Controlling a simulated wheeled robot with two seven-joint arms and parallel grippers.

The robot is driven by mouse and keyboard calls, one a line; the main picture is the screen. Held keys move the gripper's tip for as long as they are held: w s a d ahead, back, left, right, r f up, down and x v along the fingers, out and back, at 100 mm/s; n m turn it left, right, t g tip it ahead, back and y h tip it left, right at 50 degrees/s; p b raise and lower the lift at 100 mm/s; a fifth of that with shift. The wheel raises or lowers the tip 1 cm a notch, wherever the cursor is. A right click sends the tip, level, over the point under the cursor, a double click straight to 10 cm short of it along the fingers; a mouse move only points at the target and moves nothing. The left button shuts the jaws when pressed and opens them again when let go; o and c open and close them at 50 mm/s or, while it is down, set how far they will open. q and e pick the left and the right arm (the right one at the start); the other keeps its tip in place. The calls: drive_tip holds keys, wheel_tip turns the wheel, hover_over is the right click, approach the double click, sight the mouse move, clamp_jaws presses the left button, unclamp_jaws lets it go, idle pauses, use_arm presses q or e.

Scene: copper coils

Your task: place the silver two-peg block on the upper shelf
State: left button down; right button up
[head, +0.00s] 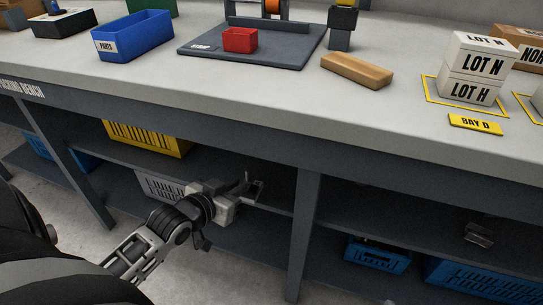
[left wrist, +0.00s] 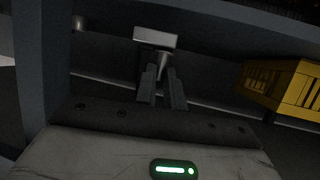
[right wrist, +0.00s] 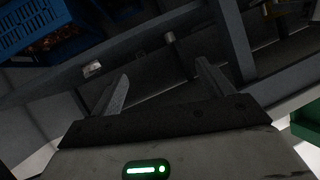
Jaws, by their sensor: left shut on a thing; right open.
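In the left wrist view, my left gripper (left wrist: 161,88) is shut on the silver two-peg block (left wrist: 155,38). One tapered peg shows between the fingers, with the block's flat silver body beyond them; the second peg is not distinct. In the head view, my left gripper (head: 250,189) is under the bench top, at the upper shelf (head: 222,166), left of a bench leg. The block there is small and partly hidden by the fingers. Whether it touches the shelf I cannot tell. My right gripper (right wrist: 162,85) is open and empty in the right wrist view.
A yellow crate (head: 150,137) sits on the upper shelf to the left. A grey basket (head: 162,187) stands lower, behind my left arm. The bench leg (head: 305,225) stands right of the gripper. A small silver piece (head: 479,234) lies in the right-hand bay, above blue crates (head: 377,255).

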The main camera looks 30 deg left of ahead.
use_arm(q)
drive_tip(key=w+b, duration=0.2)
drive_tip(key=w, duration=0.5)
drive_tip(key=w+b, duration=0.1)
drive_tip(key=w, duration=0.5)
drive_tip(key=shift+w+a+b, duration=0.2)
drive_tip(key=shift+w+b, duration=0.2)
drive_tip(key=shift+f, duration=0.3)
wheel_tip(320, 180, down, 2)
drive_tip(key=shift+f+b, duration=0.25)
drive_tip(key=shift+b, duration=0.75)
drive_tip(key=shift+f, duration=0.25)
drive_tip(key=shift+r, duration=0.15)
use_arm(e)
drive_tip(key=a+r+t+y, duration=0.1)
drive_tip(key=r+m+t+y, duration=0.1)
drive_tip(key=r, duration=0.1)
drive_tip(key=shift+w+a, duration=0.2)
drive_tip(key=shift+a, duration=0.2)
use_arm(q)
drive_tip(key=c, duration=1.5)
unclamp_jaws()
drive_tip(key=shift+f, duration=0.25)
use_arm(e)
drive_tip(key=shift+f, duration=0.25)
use_arm(q)
drive_tip(key=shift+r, duration=0.1)
